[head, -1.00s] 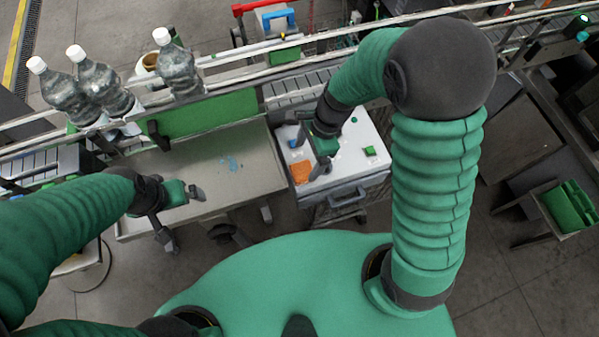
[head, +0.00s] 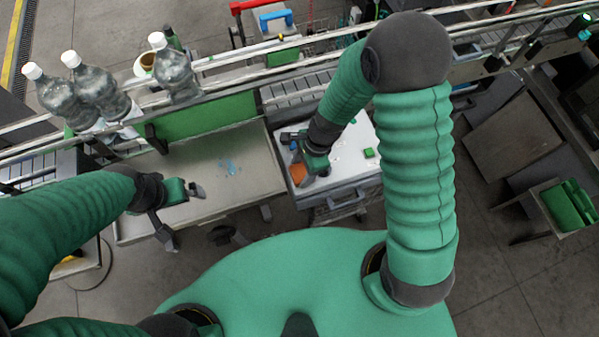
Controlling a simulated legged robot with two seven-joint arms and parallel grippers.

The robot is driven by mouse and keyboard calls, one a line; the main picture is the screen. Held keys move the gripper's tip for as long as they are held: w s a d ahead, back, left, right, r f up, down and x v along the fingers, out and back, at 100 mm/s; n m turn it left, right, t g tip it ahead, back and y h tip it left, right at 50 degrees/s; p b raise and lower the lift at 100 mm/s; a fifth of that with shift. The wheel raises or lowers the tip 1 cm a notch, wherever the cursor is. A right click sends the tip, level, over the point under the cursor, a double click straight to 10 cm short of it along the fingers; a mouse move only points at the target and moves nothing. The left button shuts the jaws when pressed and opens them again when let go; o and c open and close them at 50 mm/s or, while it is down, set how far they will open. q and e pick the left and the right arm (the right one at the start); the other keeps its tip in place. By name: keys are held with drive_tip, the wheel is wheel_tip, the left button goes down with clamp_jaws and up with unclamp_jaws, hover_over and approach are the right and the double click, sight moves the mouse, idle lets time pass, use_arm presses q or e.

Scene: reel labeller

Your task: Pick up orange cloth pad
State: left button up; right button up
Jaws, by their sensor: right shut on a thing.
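The orange cloth pad (head: 298,174) shows at the left side of the white cart top (head: 350,150), partly covered by my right gripper. My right gripper (head: 303,180) is shut on the orange cloth pad; its fingers are small and partly hidden by the hand. I cannot tell whether the pad is clear of the cart top. My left gripper (head: 183,218) is over the left edge of the grey metal table, apart from the pad, its fingers spread and empty.
The grey table (head: 215,175) has a small blue smear (head: 230,167). Several clear bottles (head: 173,70) stand on the conveyor behind it. A small green block (head: 368,153) and a blue item (head: 293,145) lie on the cart top. A green bin (head: 568,206) stands far right.

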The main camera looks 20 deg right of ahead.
sight(302, 172)
drive_tip(key=shift+s+d, duration=0.15)
drive_tip(key=shift+d, duration=0.2)
drive_tip(key=c, duration=0.5)
drive_tip(key=shift+r, duration=0.1)
drive_tip(key=shift+a+r, duration=0.2)
drive_tip(key=shift+r, duration=0.1)
wheel_tip(302, 172, up, 9)
drive_tip(key=shift+r, duration=0.2)
